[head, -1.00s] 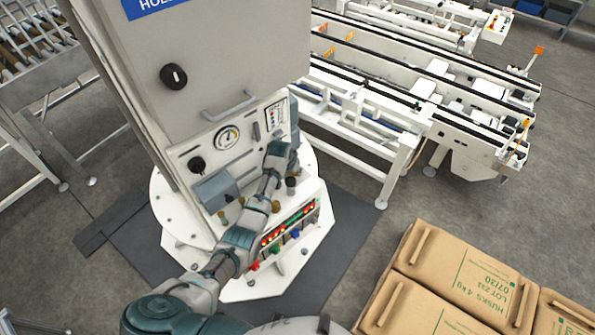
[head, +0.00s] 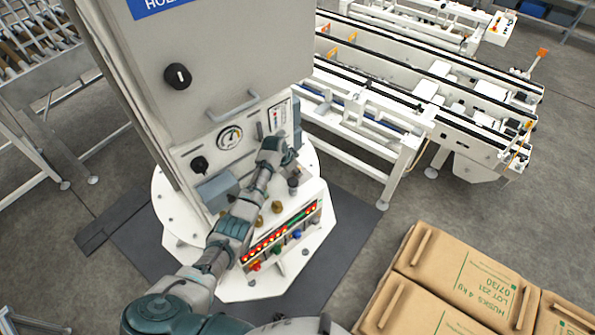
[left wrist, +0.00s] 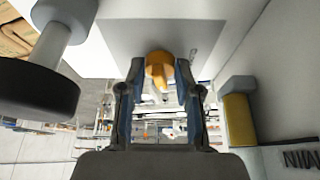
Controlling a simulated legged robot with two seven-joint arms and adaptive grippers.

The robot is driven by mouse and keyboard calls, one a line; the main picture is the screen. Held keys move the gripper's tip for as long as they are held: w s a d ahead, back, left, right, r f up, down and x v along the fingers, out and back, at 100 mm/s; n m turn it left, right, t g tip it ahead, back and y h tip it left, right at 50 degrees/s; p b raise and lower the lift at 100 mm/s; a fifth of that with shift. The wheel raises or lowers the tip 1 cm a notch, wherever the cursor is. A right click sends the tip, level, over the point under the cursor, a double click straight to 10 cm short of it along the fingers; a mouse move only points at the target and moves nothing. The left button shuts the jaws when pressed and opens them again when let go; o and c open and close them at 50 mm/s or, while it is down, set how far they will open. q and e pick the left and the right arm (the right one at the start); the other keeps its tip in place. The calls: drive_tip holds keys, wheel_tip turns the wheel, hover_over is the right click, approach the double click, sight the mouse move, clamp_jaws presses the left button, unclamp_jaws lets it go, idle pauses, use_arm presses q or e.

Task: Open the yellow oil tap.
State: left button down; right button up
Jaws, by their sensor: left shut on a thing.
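The yellow oil tap (left wrist: 157,70) shows in the left wrist view as an orange-yellow piece between my left gripper's fingertips. My left gripper (left wrist: 158,82) is shut on it, with one finger on each side. In the head view my left arm reaches over the white machine's lower panel, and the left gripper (head: 293,182) is at the panel's right side, pointing down. The yellow tap is hidden there by the gripper and arm. How far the tap is turned cannot be told. My right gripper is not in view.
Brass knobs (head: 277,207) and a lit lamp strip (head: 280,235) are close to the arm. A gauge (head: 230,138) and handle (head: 233,107) are above. The wrist view shows a dark round knob (left wrist: 35,90) and a yellow cylinder (left wrist: 238,120). Cartons (head: 460,280) stand lower right.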

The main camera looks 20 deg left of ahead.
use_arm(q)
drive_tip(key=shift+s+d+f, duration=0.25)
drive_tip(key=shift+s+f, duration=0.05)
drive_tip(key=shift+f, duration=0.1)
drive_tip(key=c, duration=0.8)
unclamp_jaws()
drive_tip(key=shift+r, duration=0.1)
drive_tip(key=shift+d+r, duration=0.1)
drive_tip(key=shift+r, duration=0.65)
drive_tip(key=v, duration=1.1)
drive_tip(key=shift+s+r, duration=0.1)
drive_tip(key=shift+s, duration=0.05)
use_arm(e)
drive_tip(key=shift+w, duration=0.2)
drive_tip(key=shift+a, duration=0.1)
